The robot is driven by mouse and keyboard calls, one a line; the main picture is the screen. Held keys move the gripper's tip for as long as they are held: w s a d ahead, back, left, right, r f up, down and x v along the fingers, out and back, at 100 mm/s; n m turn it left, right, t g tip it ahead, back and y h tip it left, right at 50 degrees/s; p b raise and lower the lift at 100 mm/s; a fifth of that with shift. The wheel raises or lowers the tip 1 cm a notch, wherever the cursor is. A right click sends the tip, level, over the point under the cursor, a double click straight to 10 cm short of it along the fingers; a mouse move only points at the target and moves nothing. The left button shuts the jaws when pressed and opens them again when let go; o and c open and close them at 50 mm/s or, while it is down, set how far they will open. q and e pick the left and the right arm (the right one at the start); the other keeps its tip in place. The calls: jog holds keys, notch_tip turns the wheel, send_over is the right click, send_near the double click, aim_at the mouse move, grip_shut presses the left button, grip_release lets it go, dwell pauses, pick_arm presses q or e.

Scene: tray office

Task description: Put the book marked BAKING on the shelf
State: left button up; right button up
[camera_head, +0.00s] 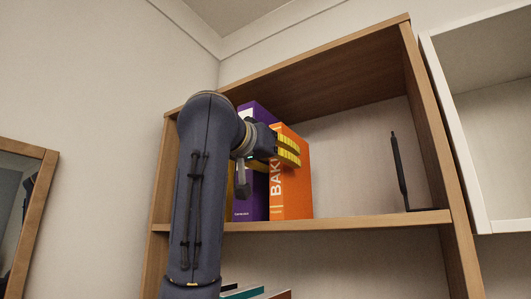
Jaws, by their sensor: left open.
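The orange book with white letters reading "BAK" (293,192) stands upright on the shelf (345,222), right beside a purple book (252,203). The rest of its marking is hidden by my left gripper. My left gripper (288,150) is at the upper part of the orange book, with its yellow-striped fingers in front of the spine. The gripper is open. I cannot tell whether a finger touches the book. My right gripper is out of view.
A black bookend (399,172) stands at the right of the shelf, with free room between it and the orange book. Several books (245,292) show on a lower level. A white cabinet (480,130) is at the right and a wood-framed mirror (28,215) at the left.

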pick_arm(q)
jog(key=v, duration=0.7)
jog(key=shift+s, duration=0.1)
